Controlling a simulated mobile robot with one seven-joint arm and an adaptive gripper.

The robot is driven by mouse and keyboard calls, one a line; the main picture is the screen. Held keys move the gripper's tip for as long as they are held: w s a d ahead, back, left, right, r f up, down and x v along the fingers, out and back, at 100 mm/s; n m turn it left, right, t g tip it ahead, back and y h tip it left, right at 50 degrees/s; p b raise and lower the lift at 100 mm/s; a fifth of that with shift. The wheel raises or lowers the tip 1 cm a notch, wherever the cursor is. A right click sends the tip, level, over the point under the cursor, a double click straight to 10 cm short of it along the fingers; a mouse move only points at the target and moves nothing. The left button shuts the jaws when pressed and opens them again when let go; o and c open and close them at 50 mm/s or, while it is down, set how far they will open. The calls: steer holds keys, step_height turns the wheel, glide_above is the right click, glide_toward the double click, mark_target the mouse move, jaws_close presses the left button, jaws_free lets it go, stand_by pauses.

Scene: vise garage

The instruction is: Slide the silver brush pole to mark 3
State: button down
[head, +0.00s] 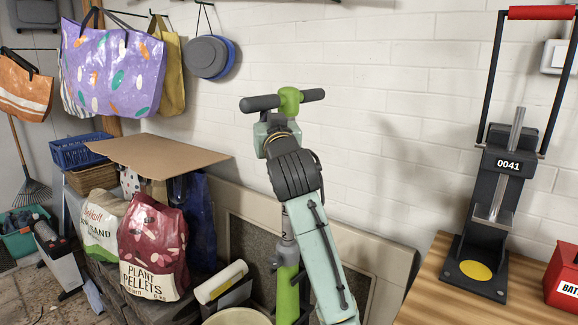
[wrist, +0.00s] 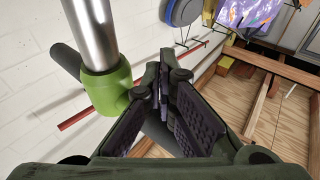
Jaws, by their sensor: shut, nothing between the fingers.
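A silver pole (wrist: 90,30) with a green collar (wrist: 107,90) fills the upper left of the wrist view. Dark grips extend to both sides of the collar, one partly behind my fingers. In the head view the green T-shaped handle (head: 289,100) with dark grips stands just behind my arm. Part of the grey pole (head: 287,226) and its lower green tube (head: 287,285) show beside the arm. My gripper (wrist: 160,82) is shut and empty, close beside the collar; I cannot tell if it touches the handle. No numbered marks are readable on the pole.
A wooden bench (head: 435,285) at right holds a dark press (head: 485,210) labelled 0041 and a red battery box (head: 563,276). Bags, including plant pellets (head: 152,245), and a cardboard sheet (head: 157,155) crowd the left. A white brick wall (head: 390,90) is behind.

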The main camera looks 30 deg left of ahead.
mark_target(267, 103)
steer(key=shift+r+p, duration=0.4)
steer(key=shift+r, duration=2.95)
steer(key=shift+s+f, duration=0.1)
steer(key=shift+f+b, duration=0.95)
steer(key=shift+f, duration=0.65)
steer(key=r+b+v, duration=0.2)
steer(key=v, duration=0.9)
steer(key=shift+s+d, duration=0.25)
steer(key=shift+d, duration=0.15)
steer(key=shift+r, duration=0.1)
